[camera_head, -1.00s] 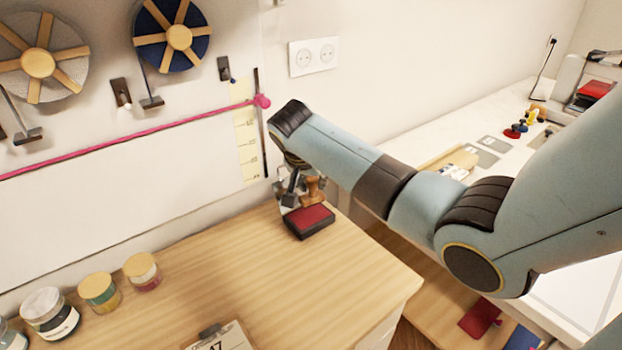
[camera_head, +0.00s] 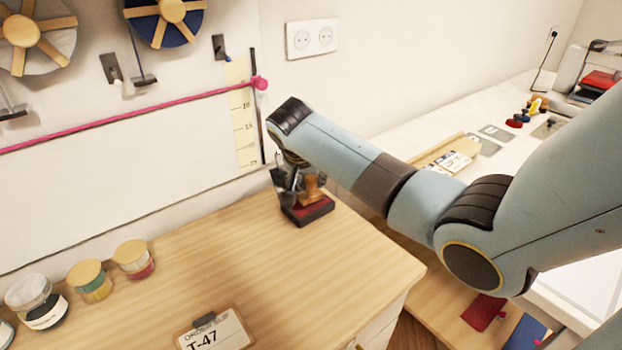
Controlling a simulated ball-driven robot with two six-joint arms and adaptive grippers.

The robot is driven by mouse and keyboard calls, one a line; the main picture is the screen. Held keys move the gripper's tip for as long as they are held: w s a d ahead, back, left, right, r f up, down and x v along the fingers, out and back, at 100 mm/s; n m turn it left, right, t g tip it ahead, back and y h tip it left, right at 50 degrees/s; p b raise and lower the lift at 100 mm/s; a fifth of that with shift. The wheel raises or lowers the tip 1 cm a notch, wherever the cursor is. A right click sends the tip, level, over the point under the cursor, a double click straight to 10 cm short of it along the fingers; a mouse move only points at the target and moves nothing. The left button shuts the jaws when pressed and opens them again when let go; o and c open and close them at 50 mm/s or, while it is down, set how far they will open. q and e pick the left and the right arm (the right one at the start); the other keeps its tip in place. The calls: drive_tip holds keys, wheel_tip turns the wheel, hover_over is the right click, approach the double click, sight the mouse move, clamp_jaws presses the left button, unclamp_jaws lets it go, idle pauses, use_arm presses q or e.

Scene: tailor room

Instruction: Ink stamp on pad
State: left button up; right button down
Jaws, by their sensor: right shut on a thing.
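The ink pad (camera_head: 318,211), a dark box with a red top, lies on the wooden counter near its back right edge. The wooden-handled stamp (camera_head: 311,187) is upright over the pad's red surface. Its base looks to be on or just above the red; I cannot tell which. My right gripper (camera_head: 290,190) is shut on the stamp, reaching down from the end of my blue-grey right arm. The gripper and arm partly hide the stamp and the back of the pad. My left gripper is not in view.
Several lidded jars (camera_head: 90,281) stand along the counter's left side. A clipboard (camera_head: 214,332) with an order slip lies at the front. The counter (camera_head: 240,260) between them is clear. A white table (camera_head: 470,110) with small stamps (camera_head: 522,117) stands at the right.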

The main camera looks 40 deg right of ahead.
drive_tip(key=shift+f+b, duration=0.35)
drive_tip(key=shift+f, duration=0.25)
drive_tip(key=shift+s+a+f, duration=0.15)
drive_tip(key=shift+s+f, duration=0.15)
drive_tip(key=shift+f, duration=0.35)
idle(0.8)
drive_tip(key=r+p, duration=0.7)
drive_tip(key=shift+w+r+p, duration=0.25)
drive_tip(key=shift+r+p, duration=0.1)
drive_tip(key=shift+p, duration=0.05)
drive_tip(key=shift+f, duration=0.1)
